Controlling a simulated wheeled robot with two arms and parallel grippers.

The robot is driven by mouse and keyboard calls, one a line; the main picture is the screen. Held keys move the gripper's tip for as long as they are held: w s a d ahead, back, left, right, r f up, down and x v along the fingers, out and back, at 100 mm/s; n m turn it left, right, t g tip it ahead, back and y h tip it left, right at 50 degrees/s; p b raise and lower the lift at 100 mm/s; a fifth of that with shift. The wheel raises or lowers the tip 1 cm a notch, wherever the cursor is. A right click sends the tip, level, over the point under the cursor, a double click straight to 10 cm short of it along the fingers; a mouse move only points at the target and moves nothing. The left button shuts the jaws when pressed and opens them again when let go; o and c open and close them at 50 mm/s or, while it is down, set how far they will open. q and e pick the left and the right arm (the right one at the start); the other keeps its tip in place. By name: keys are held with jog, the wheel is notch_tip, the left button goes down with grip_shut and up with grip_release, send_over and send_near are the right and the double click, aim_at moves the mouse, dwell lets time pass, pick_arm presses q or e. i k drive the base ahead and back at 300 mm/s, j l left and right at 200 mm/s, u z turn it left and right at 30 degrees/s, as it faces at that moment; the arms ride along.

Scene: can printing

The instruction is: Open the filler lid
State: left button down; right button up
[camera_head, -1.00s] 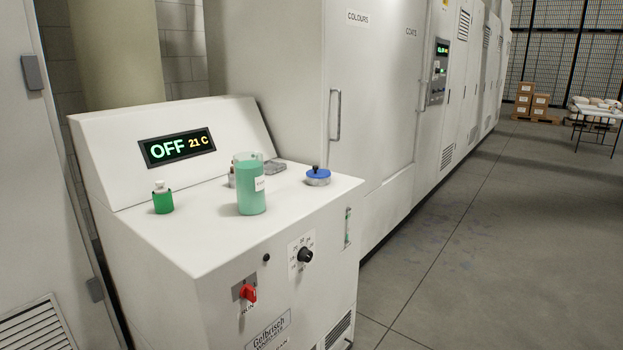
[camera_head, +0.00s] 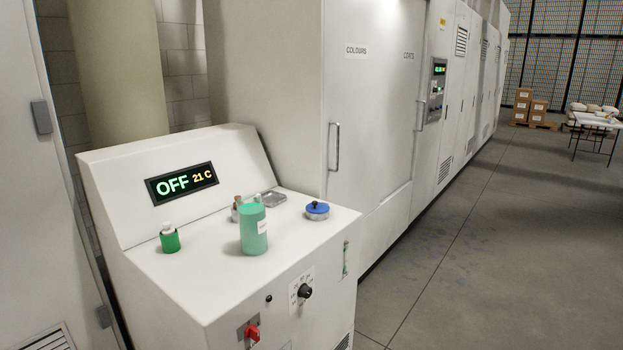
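The filler lid appears to be the round blue cap (camera_head: 317,208) on a silver ring, on the right of the white machine's flat top. It looks seated and closed, with a small dark knob on top. Neither of my grippers shows in the head view, so nothing of mine is near the cap.
The white machine (camera_head: 215,285) has a display (camera_head: 182,183) reading OFF 21 C. A green container (camera_head: 253,231), a small green bottle (camera_head: 169,239) and a metal tray (camera_head: 271,199) stand on its top. A red switch (camera_head: 252,332) and black dial (camera_head: 304,291) are in front. Floor at right is clear.

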aim_at(315, 208)
jog(key=i+l+u, duration=0.2)
jog(key=i, duration=0.25)
jog(key=i+l+u, duration=0.15)
jog(key=i, duration=0.35)
